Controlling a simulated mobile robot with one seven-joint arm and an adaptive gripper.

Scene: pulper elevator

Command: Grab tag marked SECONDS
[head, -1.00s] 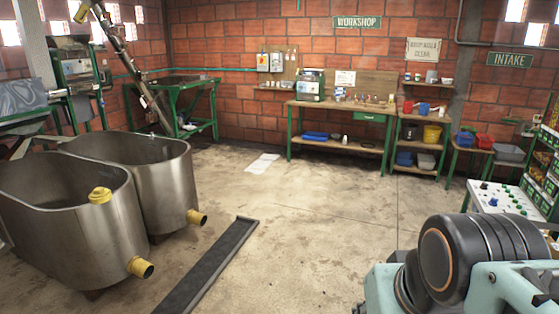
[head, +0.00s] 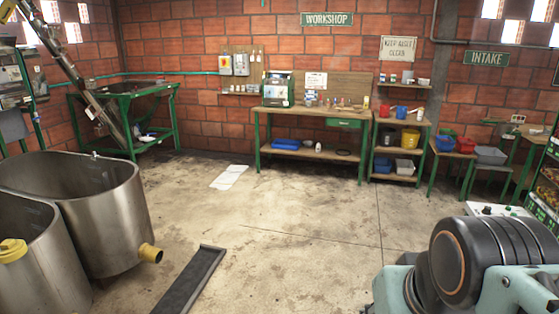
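I cannot make out a tag marked SECONDS in the head view. Small pale items hang or stand around the electrical boxes (head: 240,64) on the back wall and the wall shelf (head: 242,94) under them, too small to read. Several small objects stand on the workbench (head: 290,109) under the WORKSHOP sign (head: 327,19), also too small to identify. My gripper is not in view; only part of my arm shows at the lower right.
Steel tanks (head: 110,205) with yellow outlets stand at the left. A dark floor channel (head: 190,285) lies beside them. White sheets (head: 229,177) lie on the floor. The concrete floor (head: 300,215) up to the workbench is clear. Bins stand under the INTAKE sign (head: 485,58).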

